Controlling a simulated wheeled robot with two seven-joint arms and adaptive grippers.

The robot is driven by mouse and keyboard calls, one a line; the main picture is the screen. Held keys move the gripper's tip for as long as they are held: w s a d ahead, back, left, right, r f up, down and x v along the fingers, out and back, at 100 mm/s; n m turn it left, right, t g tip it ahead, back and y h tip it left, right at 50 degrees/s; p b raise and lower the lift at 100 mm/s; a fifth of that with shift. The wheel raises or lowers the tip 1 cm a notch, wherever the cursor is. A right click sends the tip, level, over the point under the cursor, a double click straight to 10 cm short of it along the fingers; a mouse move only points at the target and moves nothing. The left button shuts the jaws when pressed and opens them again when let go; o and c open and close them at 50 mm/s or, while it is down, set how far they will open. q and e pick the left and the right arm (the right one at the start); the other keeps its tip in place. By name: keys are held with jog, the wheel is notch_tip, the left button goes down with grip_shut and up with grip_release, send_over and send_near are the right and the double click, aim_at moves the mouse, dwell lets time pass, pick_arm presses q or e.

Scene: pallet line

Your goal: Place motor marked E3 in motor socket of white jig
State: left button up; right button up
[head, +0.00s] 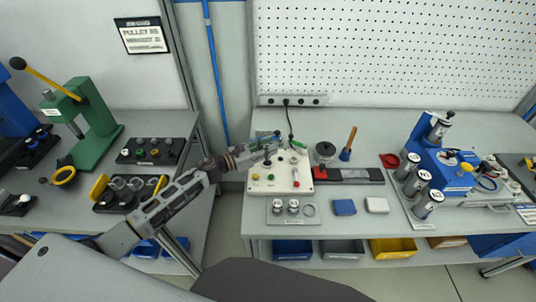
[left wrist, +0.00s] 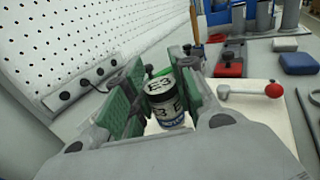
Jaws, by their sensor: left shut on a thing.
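The motor marked E3 (left wrist: 165,105) is a dark and silver cylinder with white E3 labels on its top and side. It stands between the green pads of my left gripper (left wrist: 165,97) in the left wrist view. In the head view, my left gripper (head: 270,146) is shut over the back part of the white jig (head: 283,187). The gripper hides the motor there. The white jig also shows below the gripper in the left wrist view (left wrist: 255,130). Its motor socket is not clear, and I cannot tell whether the motor touches it. My right gripper is not in view.
A tray with small parts (head: 292,209), a blue block (head: 344,207) and a white block (head: 377,205) lie in front. Several silver cylinders (head: 428,203) stand right, by a blue machine (head: 455,165). A pegboard (head: 390,50) stands behind.

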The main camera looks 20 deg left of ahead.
pick_arm(q)
jog(key=shift+f, duration=1.85)
jog(key=shift+f, duration=0.2)
jog(key=o, duration=1.1)
jog(key=shift+c, duration=0.2)
jog(key=shift+r, duration=0.25)
jog(key=shift+b+v, duration=0.3)
jog(key=shift+v, duration=0.95)
jog(key=b+v, duration=0.1)
jog(key=v, duration=0.8)
jog(key=shift+s+b, duration=0.15)
jog(key=shift+b, duration=0.2)
jog(key=shift+a, duration=0.15)
